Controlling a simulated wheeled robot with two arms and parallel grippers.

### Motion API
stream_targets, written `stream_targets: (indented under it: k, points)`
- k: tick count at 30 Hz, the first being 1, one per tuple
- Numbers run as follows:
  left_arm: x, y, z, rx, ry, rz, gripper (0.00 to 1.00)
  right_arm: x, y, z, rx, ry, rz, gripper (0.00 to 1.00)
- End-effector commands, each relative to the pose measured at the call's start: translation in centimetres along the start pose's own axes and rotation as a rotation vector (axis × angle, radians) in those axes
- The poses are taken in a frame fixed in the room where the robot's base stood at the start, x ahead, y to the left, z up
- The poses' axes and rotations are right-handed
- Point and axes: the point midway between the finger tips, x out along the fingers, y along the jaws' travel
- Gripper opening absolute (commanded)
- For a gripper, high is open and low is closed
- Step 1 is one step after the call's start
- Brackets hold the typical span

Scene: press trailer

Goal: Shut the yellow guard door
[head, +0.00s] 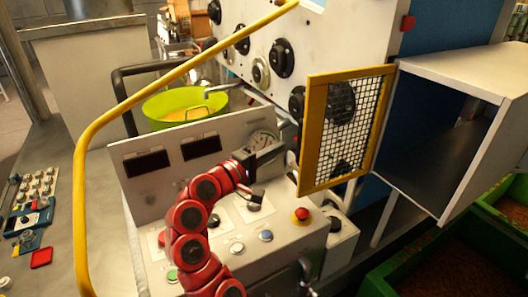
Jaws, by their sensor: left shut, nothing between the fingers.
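The yellow guard door (345,125) is a yellow frame with white wire mesh. It stands open at the left edge of a white box-shaped housing (455,75), whose dark inside shows. My left gripper (272,154), at the end of my red arm, is shut and empty. It appears just left of the door's free edge, in front of a round gauge. I see a gap between them in the picture, but cannot judge the depth.
A control panel with a red emergency button (301,214) lies below the door. A yellow rail (82,190) curves across the left. A green bowl (185,107) sits behind the panel. Green bins (430,265) stand at the lower right.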

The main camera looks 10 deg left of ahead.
Motion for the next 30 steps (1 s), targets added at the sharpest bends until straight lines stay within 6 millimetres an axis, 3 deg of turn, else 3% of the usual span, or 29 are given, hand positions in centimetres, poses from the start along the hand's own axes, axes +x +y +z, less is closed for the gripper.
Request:
stream_targets:
  k: [7,18,30]
  points:
    - [3.0,0.4,0.2,0.000,-0.001,0.003,0.00,1.5,0.1,-0.2,0.000,0.000,0.000,0.95]
    - [1.6,0.1,3.5,-0.002,-0.001,0.001,0.00,3.2,0.2,-0.5,0.000,0.000,0.000,0.95]
    - [1.5,0.1,3.8,0.000,0.001,0.002,0.00,3.2,0.2,-0.5,0.000,0.000,0.000,0.95]
